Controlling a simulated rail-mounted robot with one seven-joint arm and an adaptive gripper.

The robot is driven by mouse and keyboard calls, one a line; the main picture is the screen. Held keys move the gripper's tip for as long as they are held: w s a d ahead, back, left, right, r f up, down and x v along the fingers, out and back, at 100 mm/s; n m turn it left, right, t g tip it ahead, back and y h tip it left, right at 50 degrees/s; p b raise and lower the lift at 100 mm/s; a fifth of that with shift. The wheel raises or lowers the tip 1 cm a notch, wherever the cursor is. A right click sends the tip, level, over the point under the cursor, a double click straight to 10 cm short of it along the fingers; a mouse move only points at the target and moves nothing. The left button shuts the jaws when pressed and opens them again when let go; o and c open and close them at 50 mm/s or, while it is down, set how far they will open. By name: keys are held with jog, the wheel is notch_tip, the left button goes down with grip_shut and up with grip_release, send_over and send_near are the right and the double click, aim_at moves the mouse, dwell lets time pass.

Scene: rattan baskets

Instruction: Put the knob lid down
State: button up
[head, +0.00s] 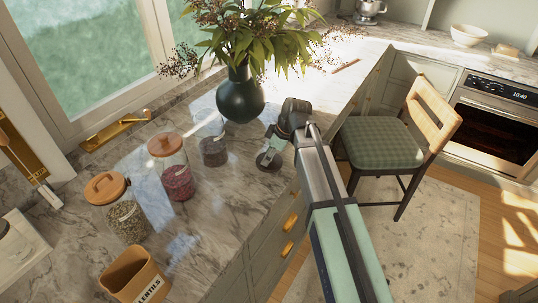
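The knob lid (267,160), a small dark round disc, is near the counter's front edge, right of the jars. My gripper (273,144) reaches over the counter from the right, with its fingers closed around the top of the lid. The fingertips are small in the head view. I cannot tell whether the lid's underside touches the counter. A glass jar with dark contents (214,152) stands to the left of the lid and shows no lid on top.
A jar with red contents (178,183) and a jar with an orange handled lid (126,219) stand left on the marble counter (215,230). A lentils container (136,277) is at the front. A dark vase (241,97) stands behind my gripper. A chair (385,143) is right.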

jog(key=shift+r, duration=0.25)
jog(key=b+v, duration=0.2)
jog(key=v, duration=1)
dwell(0.3)
